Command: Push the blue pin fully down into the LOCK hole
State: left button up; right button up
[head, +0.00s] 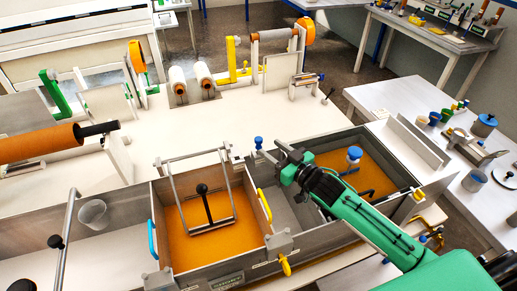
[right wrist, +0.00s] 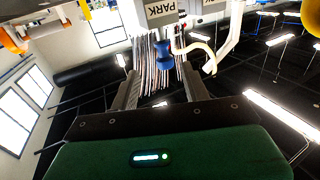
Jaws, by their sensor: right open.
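A small blue pin (head: 258,143) stands upright at the back rim of the metal bath in the head view, just left of my right gripper. In the right wrist view, the blue pin (right wrist: 163,55) shows beyond and between the two finger ends, near a grey block with PARK lettering (right wrist: 161,10). My right gripper (head: 275,152) is open, with its fingers pointing toward the pin; I cannot tell whether they touch it. It also shows in the right wrist view (right wrist: 161,78). I cannot make out the LOCK hole or its label. My left gripper is out of view.
The bath has orange-filled compartments, one holding a wire frame (head: 202,190) with a black knob. A yellow handle (head: 264,204) rises by the middle wall. A blue-topped thing (head: 354,155) stands in the right compartment.

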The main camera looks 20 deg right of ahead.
aim_at(258, 138)
jog(key=w+a+p, duration=0.1)
jog(key=w+a+r+p, duration=0.1)
jog(key=w, duration=0.1)
jog(key=w+p, duration=0.1)
jog(key=shift+w+a+r, duration=0.15)
jog(key=shift+w+a, duration=0.15)
jog(key=shift+a, duration=0.1)
jog(key=shift+w+a+p, duration=0.15)
jog(key=shift+w+p, duration=0.2)
jog(key=shift+w, duration=0.05)
jog(key=shift+f, duration=0.2)
grip_shut()
